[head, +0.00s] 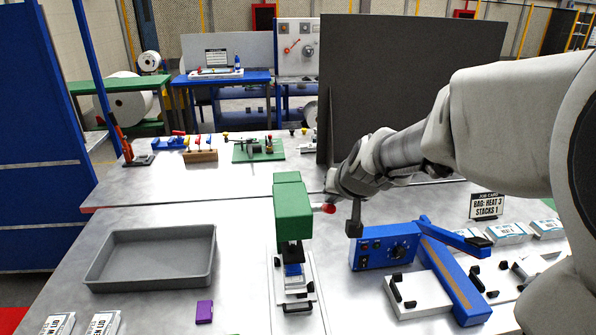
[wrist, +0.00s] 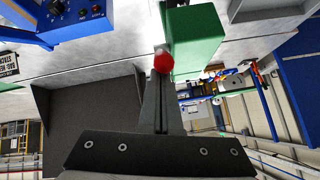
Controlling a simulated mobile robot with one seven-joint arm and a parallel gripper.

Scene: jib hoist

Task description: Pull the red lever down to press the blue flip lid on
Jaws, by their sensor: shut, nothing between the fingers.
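The green press (head: 288,215) stands upright in the middle of the near table. Its lever has a red knob (head: 328,208), which sticks out to the right of the press head. A small blue piece (head: 293,270), apparently the flip lid, sits on the pale base below the press head. Its fit is too small to tell. In the wrist view my gripper (wrist: 160,85) is shut and empty, with its fingertips by the red knob (wrist: 163,62). The fingertips overlap the knob's lower edge there; I cannot tell whether they touch. The green press (wrist: 195,40) is beside them.
A grey tray (head: 150,257) lies left of the press, with a purple block (head: 204,311) in front of it. A blue sealer (head: 385,247) stands close on the right. A dark upright panel (head: 405,85) rises behind my arm. Bare table shows between tray and press.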

